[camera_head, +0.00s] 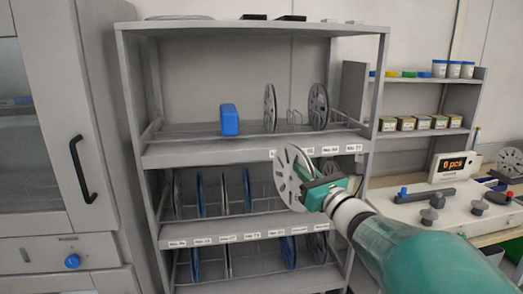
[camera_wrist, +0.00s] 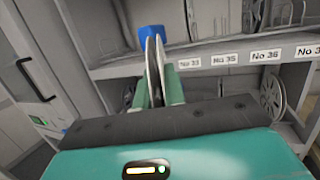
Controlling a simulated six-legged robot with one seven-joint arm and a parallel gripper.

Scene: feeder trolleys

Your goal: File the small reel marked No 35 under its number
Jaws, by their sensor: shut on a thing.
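In the wrist view the reel (camera_wrist: 153,68) is edge-on between the closed fingers of my gripper (camera_wrist: 160,95). No number on it can be read. The upper shelf edge carries number labels; in the wrist view one seems to read No 35 (camera_wrist: 225,59), right of the held reel, with No 36 (camera_wrist: 265,55) beyond it. Two grey reels stand on this shelf, a left one (camera_head: 269,108) and a right one (camera_head: 318,106), with wire dividers (camera_head: 294,116) between them.
A blue block-like item (camera_head: 229,119) stands left on the upper shelf. Lower shelves hold several reels, some blue (camera_head: 247,190). A grey cabinet (camera_head: 60,120) stands left. A bench with a display (camera_head: 453,167) is at right.

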